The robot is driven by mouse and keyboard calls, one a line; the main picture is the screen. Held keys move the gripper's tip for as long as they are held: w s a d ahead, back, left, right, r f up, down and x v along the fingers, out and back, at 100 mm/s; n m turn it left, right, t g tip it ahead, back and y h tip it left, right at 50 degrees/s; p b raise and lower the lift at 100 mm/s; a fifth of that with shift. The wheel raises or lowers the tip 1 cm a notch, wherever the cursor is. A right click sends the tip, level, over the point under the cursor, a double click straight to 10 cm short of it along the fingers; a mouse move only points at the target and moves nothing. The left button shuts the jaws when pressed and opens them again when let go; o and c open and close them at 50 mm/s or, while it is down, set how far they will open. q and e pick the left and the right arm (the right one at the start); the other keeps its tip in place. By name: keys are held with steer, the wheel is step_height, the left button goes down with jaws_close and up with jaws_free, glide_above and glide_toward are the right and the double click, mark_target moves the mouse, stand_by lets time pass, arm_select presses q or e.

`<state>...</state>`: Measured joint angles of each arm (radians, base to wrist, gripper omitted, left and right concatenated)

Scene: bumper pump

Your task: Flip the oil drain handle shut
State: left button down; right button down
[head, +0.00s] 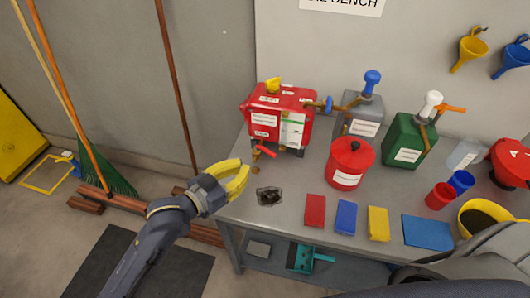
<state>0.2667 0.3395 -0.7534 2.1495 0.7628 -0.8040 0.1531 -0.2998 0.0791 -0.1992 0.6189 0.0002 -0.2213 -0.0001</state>
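The oil drain handle (264,151) is a small red lever at the low front of the red machine (278,115). It sticks out to the left and right of a brass-coloured fitting below the labels. My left gripper (244,167), with yellow fingers, is just left of and below the handle in the picture, near the bench's left edge. Its fingers lean towards each other at the tips, and I see nothing held. Whether it touches the handle is unclear. My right gripper is not in view.
A red can (350,163), a grey pump can (364,119) and a green pump can (409,141) stand to the right. Red, blue and yellow cloths (378,224) lie in front.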

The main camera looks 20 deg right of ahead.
mark_target(266, 151)
arm_select(q)
steer(key=x, duration=1)
steer(key=shift+w+d, duration=0.2)
steer(key=shift+d, duration=0.15)
steer(key=shift+f, duration=0.15)
steer(key=shift+w+d+n+t+y, duration=0.3)
steer(key=shift+d+n+t, duration=0.1)
steer(key=shift+d, duration=0.2)
steer(key=shift+w+d+n+t+y, duration=0.2)
steer(key=shift+w+d+n+t, duration=0.15)
steer(key=shift+d, duration=0.3)
steer(key=shift+s, duration=0.1)
